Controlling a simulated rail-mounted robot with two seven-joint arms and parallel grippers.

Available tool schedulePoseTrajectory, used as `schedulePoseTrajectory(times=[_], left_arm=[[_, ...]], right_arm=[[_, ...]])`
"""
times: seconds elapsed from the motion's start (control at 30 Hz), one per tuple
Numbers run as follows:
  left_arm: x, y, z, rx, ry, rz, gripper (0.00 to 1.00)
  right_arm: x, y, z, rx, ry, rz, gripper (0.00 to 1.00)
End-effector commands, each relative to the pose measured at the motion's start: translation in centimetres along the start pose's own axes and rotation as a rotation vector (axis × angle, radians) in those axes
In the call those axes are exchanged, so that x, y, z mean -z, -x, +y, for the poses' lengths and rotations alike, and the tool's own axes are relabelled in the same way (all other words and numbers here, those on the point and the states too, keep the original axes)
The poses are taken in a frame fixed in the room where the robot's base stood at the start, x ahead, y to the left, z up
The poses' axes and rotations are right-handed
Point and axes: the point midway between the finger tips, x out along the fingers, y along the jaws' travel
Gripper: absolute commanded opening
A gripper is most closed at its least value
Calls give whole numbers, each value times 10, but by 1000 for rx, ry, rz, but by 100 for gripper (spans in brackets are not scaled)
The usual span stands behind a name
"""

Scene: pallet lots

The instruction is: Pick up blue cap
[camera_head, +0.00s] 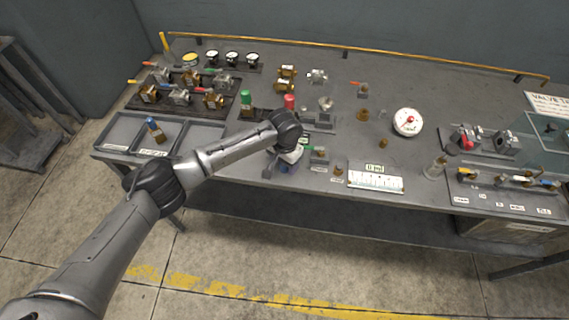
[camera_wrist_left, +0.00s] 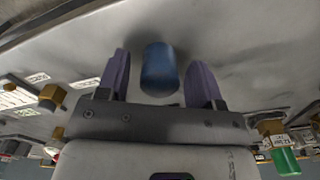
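The blue cap (camera_wrist_left: 158,69) is a dark blue cylinder in the left wrist view. It sits on the grey bench top (camera_wrist_left: 240,45) between the two fingers of my left gripper (camera_wrist_left: 160,80), with a gap on each side. The fingers are open and do not touch it. In the head view my left gripper (camera_head: 281,169) is low over the bench near its front edge. A bit of blue (camera_head: 289,168) shows there, partly hidden by the wrist. My right gripper is in neither view.
A green cap (camera_head: 245,97) and a red cap (camera_head: 289,101) stand behind my left wrist. A grey tray (camera_head: 118,131) lies at the left, and a white gauge (camera_head: 407,121) is at the right. Small brass fittings and labels lie nearby.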

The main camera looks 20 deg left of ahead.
Motion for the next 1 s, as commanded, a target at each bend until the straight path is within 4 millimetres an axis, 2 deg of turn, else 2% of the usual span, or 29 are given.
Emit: schedulePoseTrajectory(times=[0.07, 0.47, 0.77, 0.87, 1.0], left_arm=[[0, 0, 0, 0, 0, 0, 53], [0, 0, 0, 0, 0, 0, 14], [0, 5, 0, 0, 0, 0, 13], [0, 16, 0, -1, -1, 1, 13], [1, 44, 0, -2, 0, 3, 13]], right_arm=[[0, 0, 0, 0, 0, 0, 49], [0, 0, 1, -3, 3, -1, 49], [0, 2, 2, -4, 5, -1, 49], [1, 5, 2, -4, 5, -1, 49], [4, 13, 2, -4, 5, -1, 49]])
